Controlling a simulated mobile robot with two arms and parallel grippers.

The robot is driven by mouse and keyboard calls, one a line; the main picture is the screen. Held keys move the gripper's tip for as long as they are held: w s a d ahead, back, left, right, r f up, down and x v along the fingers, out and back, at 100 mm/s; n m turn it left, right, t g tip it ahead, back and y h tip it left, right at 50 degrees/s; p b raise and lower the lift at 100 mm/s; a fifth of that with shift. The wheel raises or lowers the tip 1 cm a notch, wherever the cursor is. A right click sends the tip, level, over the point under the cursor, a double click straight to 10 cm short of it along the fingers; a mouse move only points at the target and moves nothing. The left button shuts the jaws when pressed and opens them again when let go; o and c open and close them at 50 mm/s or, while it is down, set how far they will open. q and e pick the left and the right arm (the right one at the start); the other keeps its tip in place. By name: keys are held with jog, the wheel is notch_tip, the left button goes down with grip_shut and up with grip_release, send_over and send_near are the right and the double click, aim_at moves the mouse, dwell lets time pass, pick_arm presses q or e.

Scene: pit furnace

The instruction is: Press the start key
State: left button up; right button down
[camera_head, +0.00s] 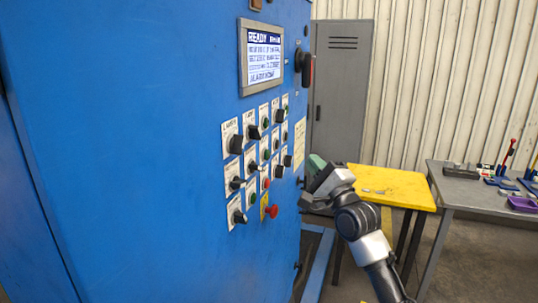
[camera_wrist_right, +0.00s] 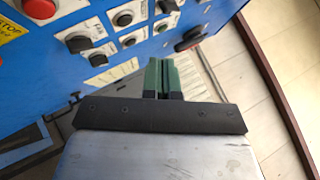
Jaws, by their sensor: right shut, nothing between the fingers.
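The blue control cabinet (camera_head: 130,150) fills the left of the head view. Its panel carries black knobs and several buttons, including green ones (camera_head: 253,199) and a red one (camera_head: 266,184). The labels are too small to read, so I cannot tell which is the start key. My right gripper (camera_head: 312,163) is just right of the panel, apart from it. My left gripper is not in view.
A red mushroom stop button (camera_head: 271,211) on a yellow plate sits low on the panel. A lit screen (camera_head: 262,57) reading READY is above. A yellow table (camera_head: 400,185) and a grey table (camera_head: 470,190) with tools stand at the right. A grey locker (camera_head: 340,90) stands behind.

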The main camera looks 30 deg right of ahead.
jog(key=w+a+p, duration=0.1)
jog(key=w+a, duration=0.3)
jog(key=w, duration=0.1)
jog(key=shift+w+a, duration=0.3)
jog(key=shift+a, duration=0.1)
jog(key=shift+w+a, duration=0.1)
dwell(1.8)
jog(key=shift+w+a, duration=0.2)
jog(key=shift+w, duration=0.05)
jog(key=shift+w+a+p, duration=0.25)
jog(key=shift+p, duration=0.1)
dwell(0.7)
jog(key=shift+d, duration=0.1)
jog(key=shift+s+d, duration=0.4)
jog(key=shift+s, duration=0.2)
jog(key=shift+d, duration=0.1)
jog(key=shift+s+d, duration=0.8)
jog(key=shift+s, duration=0.15)
jog(key=shift+s+d, duration=0.75)
jog(key=shift+s, duration=0.2)
